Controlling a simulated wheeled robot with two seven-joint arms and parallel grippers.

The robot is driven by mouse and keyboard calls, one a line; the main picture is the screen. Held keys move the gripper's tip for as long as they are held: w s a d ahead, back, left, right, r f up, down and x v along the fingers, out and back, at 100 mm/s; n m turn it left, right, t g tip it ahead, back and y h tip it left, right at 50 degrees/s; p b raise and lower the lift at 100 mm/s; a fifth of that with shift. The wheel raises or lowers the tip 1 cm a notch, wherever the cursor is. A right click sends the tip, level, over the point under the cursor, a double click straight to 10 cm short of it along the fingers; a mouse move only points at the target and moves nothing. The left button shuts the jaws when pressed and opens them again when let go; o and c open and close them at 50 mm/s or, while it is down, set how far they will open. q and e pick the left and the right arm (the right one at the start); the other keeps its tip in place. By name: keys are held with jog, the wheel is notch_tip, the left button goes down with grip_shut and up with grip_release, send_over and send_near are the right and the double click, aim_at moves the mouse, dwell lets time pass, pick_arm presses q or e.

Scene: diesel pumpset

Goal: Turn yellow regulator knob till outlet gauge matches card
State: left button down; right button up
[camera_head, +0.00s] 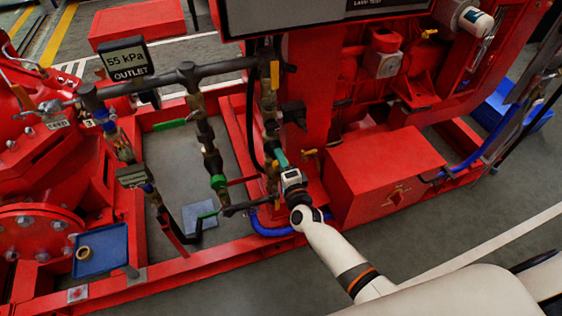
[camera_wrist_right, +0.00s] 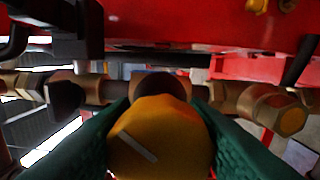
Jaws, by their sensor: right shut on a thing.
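The yellow regulator knob (camera_wrist_right: 160,140) fills the lower middle of the right wrist view, with a pale line mark slanting across its face. My right gripper (camera_head: 281,160) is shut on it, with a green finger pad on each side. In the head view the gripper hides the knob, at the pipework beside the red upright. A dark sign (camera_head: 128,62) reading "55 kPa OUTLET" stands above the pipes at upper left. I cannot tell whether it is the card or a gauge. No outlet gauge dial is readable. My left gripper is not in view.
Brass pipe fittings (camera_wrist_right: 262,105) flank the knob closely. A red box (camera_head: 385,170) stands just right of my right gripper. A blue hose (camera_head: 268,228) runs below it. A blue tray (camera_head: 102,250) holding a ring sits at lower left. Grey floor is clear at lower right.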

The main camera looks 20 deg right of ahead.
jog(key=o, duration=1)
jog(key=shift+c, duration=0.2)
jog(key=shift+s, duration=0.1)
jog(key=shift+s, duration=0.25)
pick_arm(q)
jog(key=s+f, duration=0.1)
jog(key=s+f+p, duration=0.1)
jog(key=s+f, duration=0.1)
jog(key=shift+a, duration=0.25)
pick_arm(e)
jog(key=s, duration=1.1)
jog(key=shift+s+d, duration=0.15)
jog(key=shift+s, duration=0.05)
